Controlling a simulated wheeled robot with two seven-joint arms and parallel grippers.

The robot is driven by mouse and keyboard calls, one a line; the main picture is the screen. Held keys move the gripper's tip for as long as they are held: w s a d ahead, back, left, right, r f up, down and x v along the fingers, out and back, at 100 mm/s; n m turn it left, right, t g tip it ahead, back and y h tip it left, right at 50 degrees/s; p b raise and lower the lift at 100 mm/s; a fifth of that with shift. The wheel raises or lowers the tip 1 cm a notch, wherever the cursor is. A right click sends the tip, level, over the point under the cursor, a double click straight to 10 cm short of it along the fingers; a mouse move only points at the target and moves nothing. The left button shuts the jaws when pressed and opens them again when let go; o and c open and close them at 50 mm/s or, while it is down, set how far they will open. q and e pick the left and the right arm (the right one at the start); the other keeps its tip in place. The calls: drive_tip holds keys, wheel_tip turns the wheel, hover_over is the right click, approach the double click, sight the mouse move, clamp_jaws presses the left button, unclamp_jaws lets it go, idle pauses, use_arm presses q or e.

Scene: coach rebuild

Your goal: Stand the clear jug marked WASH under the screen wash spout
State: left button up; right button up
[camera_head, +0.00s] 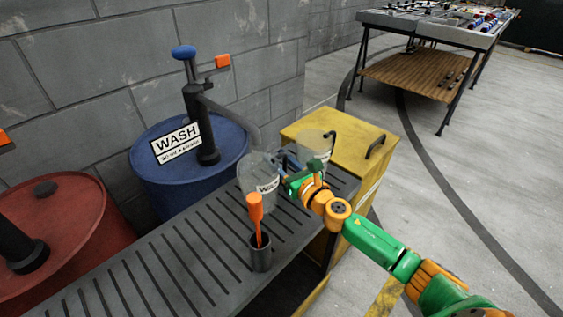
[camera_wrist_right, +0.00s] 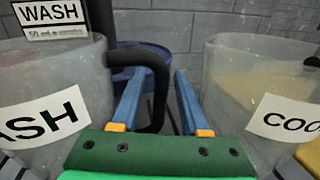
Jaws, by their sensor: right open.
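The clear jug marked WASH (camera_head: 254,172) stands upright on the slatted bench, close by the screen wash spout (camera_head: 236,118); I cannot tell whether it is exactly beneath it. The spout comes from the pump on the blue drum labelled WASH (camera_head: 160,190). My right gripper (camera_head: 287,166) is open at the jug's right side. In the right wrist view, the jug's black handle (camera_wrist_right: 160,85) shows between the open blue fingers (camera_wrist_right: 158,98), with a gap visible on its right. The WASH jug (camera_wrist_right: 55,85) fills the left there. My left gripper is out of view.
A second clear jug (camera_head: 313,142), its label starting COO in the wrist view (camera_wrist_right: 260,90), stands close right of my gripper. An orange-handled tool (camera_head: 255,208) stands in a dark cup (camera_head: 261,256) in front. A yellow cabinet (camera_head: 355,150) is at right, a red drum (camera_head: 70,220) at left.

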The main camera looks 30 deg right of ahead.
drive_tip(key=shift+s, duration=0.3)
drive_tip(key=s, duration=0.3)
drive_tip(key=s+d+b, duration=0.1)
drive_tip(key=s, duration=0.6)
drive_tip(key=shift+s+d, duration=0.25)
drive_tip(key=shift+d, duration=0.1)
drive_tip(key=shift+s+r, duration=0.15)
drive_tip(key=shift+s, duration=0.25)
